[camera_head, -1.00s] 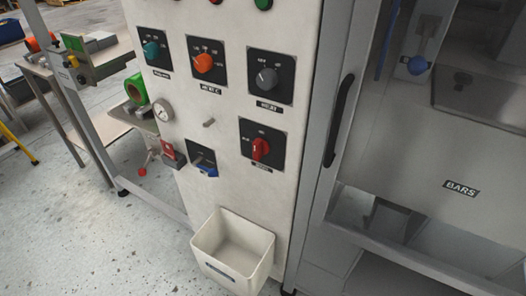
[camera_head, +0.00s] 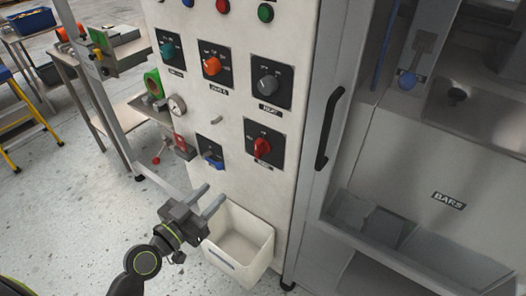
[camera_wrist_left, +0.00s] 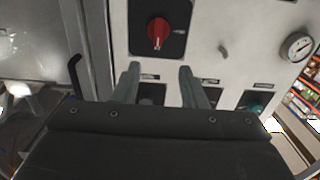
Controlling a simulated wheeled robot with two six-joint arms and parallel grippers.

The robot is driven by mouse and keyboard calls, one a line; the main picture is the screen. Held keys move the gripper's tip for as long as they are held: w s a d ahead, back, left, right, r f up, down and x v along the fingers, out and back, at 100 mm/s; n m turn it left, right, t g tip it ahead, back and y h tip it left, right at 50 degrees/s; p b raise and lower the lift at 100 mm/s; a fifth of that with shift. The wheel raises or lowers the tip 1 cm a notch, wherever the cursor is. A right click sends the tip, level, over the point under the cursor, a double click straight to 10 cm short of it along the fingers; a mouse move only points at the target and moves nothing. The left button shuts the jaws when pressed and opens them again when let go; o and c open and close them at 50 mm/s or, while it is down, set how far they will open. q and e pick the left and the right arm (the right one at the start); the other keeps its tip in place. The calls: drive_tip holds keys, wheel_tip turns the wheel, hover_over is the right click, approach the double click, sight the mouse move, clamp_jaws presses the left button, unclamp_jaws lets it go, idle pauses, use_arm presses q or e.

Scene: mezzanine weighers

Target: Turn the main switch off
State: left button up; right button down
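A pale control panel carries several rotary switches on black plates: a red knob (camera_head: 261,147), a grey knob (camera_head: 268,84), an orange knob (camera_head: 211,66) and a teal knob (camera_head: 167,50). A blue-handled switch (camera_head: 213,160) sits left of the red one. The small labels are too blurred to tell which is the main switch. My left gripper (camera_head: 214,193) is open and empty, below the blue-handled switch and above the white bin. The left wrist view, turned over, shows the red knob (camera_wrist_left: 158,32) beyond the open fingers. My right gripper is out of view.
A white bin (camera_head: 262,262) is fixed low on the panel. A gauge (camera_head: 177,106) and a small peg (camera_head: 216,119) are nearby. A dark door handle (camera_head: 329,128) and grey cabinet stand right. Open floor lies left.

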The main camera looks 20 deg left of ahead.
use_arm(q)
drive_tip(key=p, duration=0.5)
approach(256, 150)
drive_tip(key=x, duration=0.7)
drive_tip(key=shift+x, duration=0.75)
drive_tip(key=shift+f, duration=0.1)
drive_tip(key=shift+c, duration=0.7)
clamp_jaws()
